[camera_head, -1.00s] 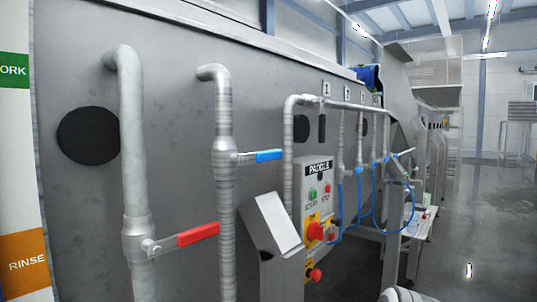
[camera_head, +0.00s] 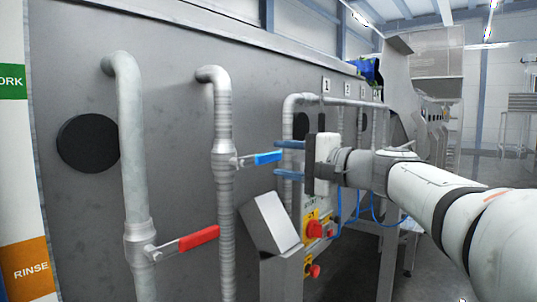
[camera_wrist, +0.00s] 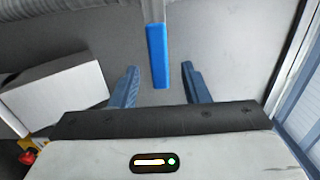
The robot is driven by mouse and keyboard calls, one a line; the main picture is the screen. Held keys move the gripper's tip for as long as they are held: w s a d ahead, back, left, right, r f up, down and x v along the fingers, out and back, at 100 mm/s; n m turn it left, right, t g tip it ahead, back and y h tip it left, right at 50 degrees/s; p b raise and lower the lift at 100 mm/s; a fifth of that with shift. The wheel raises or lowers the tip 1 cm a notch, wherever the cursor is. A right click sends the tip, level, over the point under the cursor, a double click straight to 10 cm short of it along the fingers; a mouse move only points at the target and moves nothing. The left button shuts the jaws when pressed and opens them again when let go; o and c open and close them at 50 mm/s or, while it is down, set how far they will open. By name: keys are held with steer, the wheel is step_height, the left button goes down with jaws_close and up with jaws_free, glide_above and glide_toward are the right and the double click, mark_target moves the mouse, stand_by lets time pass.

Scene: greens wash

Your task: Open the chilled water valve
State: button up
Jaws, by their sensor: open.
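The valve with the blue lever handle (camera_head: 262,158) sits on the second vertical pipe (camera_head: 223,190). The handle sticks out sideways to the right, across the pipe. My gripper (camera_head: 281,160) is open, its two blue fingers one above the other, pointing left just right of the handle's end. In the wrist view the blue handle (camera_wrist: 158,58) points down between the fingertips of my gripper (camera_wrist: 161,72), with a gap on each side. Nothing is held. Whether the fingers are level with the handle in depth is hard to tell.
A red lever valve (camera_head: 198,238) is on the left pipe (camera_head: 133,170), lower down. A grey sloped box (camera_head: 270,232) stands below my gripper. A control panel with red knobs (camera_head: 315,229) is partly hidden behind my arm. The steel wall (camera_head: 75,220) is behind the pipes.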

mark_target(273, 158)
steer(key=p+x, duration=0.1)
steer(key=x, duration=0.3)
steer(key=shift+w+a, duration=0.15)
steer(key=shift+c, duration=0.3)
jaws_close()
